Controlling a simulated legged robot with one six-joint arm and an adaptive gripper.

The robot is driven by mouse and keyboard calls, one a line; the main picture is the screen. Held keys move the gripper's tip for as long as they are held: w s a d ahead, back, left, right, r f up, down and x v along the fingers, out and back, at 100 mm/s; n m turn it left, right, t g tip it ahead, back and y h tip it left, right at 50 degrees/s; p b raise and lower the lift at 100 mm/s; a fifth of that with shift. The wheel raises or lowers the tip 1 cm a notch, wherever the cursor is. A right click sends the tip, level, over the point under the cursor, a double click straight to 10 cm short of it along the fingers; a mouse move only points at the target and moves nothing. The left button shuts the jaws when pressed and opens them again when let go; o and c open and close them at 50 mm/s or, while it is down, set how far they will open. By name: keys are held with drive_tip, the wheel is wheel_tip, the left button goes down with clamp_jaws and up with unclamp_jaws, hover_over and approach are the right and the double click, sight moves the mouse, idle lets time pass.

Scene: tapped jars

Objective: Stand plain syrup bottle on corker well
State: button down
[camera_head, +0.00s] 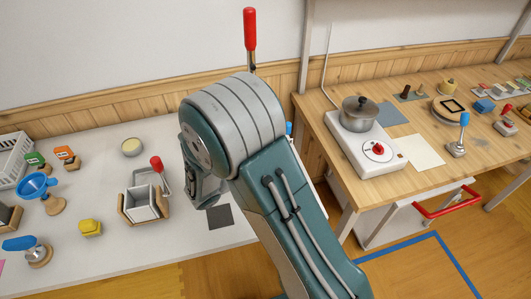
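I see no bottle that I can make out as the plain syrup bottle. A tall red-handled lever (250,29) rises behind my arm, its base hidden. A shorter red-handled lever (157,164) stands beside a white square box in a wooden holder (140,204) on the white table. I cannot tell which of these, if either, belongs to the corker, and no well is clearly visible. My gripper (208,190) is mostly hidden behind my large grey and teal arm, over the white table. Its fingers and anything in them cannot be made out.
The wooden table (388,175) at right holds a pot (359,112) on a white cooker (366,150).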

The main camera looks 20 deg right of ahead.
drive_tip(key=shift+f, duration=0.6)
idle(0.7)
drive_tip(key=shift+c, duration=1.5)
unclamp_jaws()
drive_tip(key=shift+a, duration=0.1)
drive_tip(key=v, duration=0.7)
drive_tip(key=shift+a, duration=0.4)
drive_tip(key=shift+s, duration=0.15)
idle(0.5)
drive_tip(key=v, duration=1.2)
